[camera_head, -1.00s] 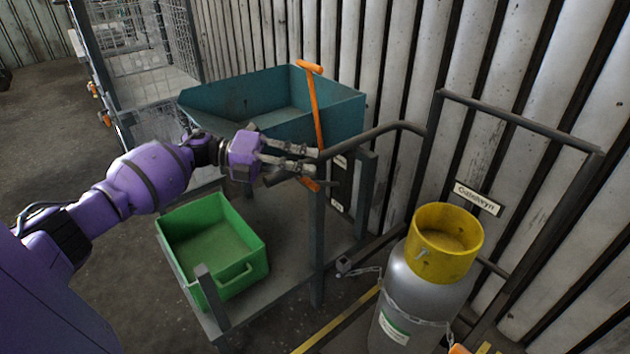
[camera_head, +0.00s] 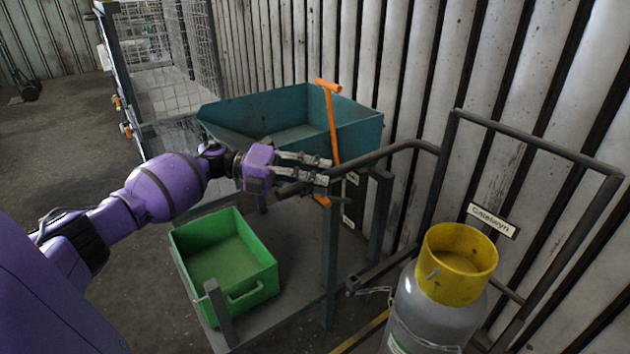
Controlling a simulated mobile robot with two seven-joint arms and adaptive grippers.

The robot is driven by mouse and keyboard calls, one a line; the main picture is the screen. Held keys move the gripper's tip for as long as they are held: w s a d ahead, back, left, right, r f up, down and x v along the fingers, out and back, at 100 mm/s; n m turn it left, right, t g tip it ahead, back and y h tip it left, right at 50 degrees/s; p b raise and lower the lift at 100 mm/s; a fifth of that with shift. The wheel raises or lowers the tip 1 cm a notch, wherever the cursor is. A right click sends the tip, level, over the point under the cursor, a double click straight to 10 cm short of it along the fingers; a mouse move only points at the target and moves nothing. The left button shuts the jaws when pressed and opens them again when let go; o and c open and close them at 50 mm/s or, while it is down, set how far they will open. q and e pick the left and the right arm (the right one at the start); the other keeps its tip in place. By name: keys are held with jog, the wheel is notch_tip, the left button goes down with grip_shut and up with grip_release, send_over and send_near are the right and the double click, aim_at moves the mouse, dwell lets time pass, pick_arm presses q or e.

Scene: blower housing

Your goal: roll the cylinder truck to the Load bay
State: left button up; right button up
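The cylinder truck (camera_head: 538,143) is a dark grey tube frame at the right. It carries a grey gas cylinder (camera_head: 436,311) with a yellow collar (camera_head: 457,262), standing upright, with a chain across its front. A dark bar (camera_head: 392,147) runs left from the truck frame to my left gripper (camera_head: 330,171). My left gripper's two fingers lie at this bar, with the bar appearing to pass by the fingertips. The frames do not show whether the fingers press on it. My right gripper is out of view. No Load bay marking is readable in view.
A flat cart holds a green bin (camera_head: 225,265) and stands left of the truck. A wire cage trolley (camera_head: 165,85) is at the back left. A corrugated wall stands close behind the truck. Open floor (camera_head: 55,135) lies far left.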

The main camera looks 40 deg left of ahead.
pick_arm(q)
jog(key=v, duration=1.2)
dwell(0.4)
